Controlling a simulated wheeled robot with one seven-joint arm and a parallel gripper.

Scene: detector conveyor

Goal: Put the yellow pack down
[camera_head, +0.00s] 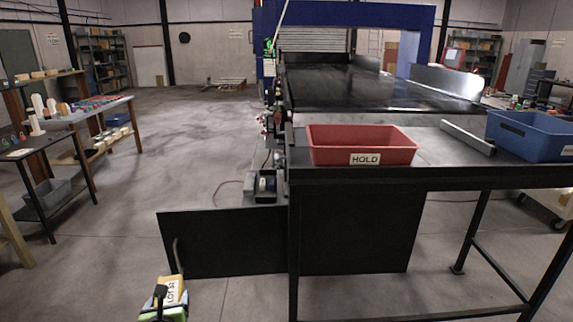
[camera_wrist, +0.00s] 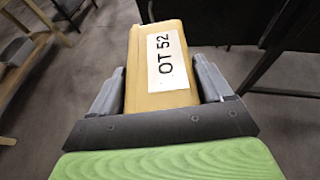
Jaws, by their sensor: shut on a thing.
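The yellow pack (camera_wrist: 147,95) is a box with a white label reading "OT 52" in the wrist view. My gripper (camera_wrist: 160,88) is shut on it, with one grey finger on each side. In the head view the pack (camera_head: 171,289) shows at the bottom left, in front of the black panel and left of the table. My gripper (camera_head: 163,303) is partly cut off at the lower edge there. The pack is held up and touches no table surface that I can see.
A red bin (camera_head: 360,137) marked "HOLD" stands on the dark table (camera_head: 440,174). A blue bin (camera_head: 530,133) stands at its right end. A conveyor (camera_head: 370,85) lies behind. Side benches (camera_head: 102,108) with small items stand at left. Floor (camera_head: 200,135) between is open.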

